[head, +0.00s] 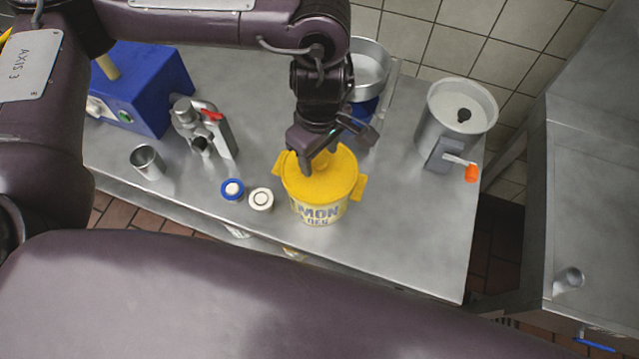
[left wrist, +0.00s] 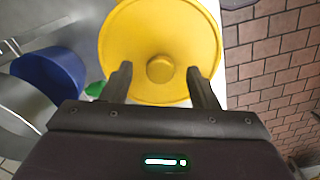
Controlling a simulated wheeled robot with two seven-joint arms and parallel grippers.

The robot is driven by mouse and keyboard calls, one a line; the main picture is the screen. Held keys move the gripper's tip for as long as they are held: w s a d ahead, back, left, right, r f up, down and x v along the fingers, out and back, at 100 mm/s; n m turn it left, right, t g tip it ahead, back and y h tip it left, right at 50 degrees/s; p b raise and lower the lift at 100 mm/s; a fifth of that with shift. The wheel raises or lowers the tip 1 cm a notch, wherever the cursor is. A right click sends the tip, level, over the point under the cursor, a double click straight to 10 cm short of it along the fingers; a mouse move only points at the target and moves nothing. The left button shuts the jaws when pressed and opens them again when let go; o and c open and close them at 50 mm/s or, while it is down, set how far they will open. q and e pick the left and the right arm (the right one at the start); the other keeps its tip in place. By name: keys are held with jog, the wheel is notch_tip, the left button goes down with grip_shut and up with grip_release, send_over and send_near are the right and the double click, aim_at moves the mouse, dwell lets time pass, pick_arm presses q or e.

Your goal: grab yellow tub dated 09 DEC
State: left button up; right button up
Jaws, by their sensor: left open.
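A yellow tub (head: 319,205) with a yellow lid and two side handles stands upright on the steel table. Its front shows dark lettering that reads in part "MON"; I cannot read a date on it. My left gripper (head: 320,160) is right above the lid, pointing down. In the left wrist view the round lid (left wrist: 135,45) with its central knob (left wrist: 160,69) fills the top middle. The open fingers of my left gripper (left wrist: 161,82) stand on either side of the knob; I cannot tell whether they touch the lid. My right gripper is not in view.
A metal cup (head: 147,162), a blue machine (head: 150,90) and a metal device with a red lever (head: 212,130) are farther left. A steel pot with an orange-tipped tap (head: 455,110) stands right.

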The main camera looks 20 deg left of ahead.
pick_arm(q)
jog(key=shift+c, duration=0.4)
grip_shut()
jog(key=shift+r, duration=0.1)
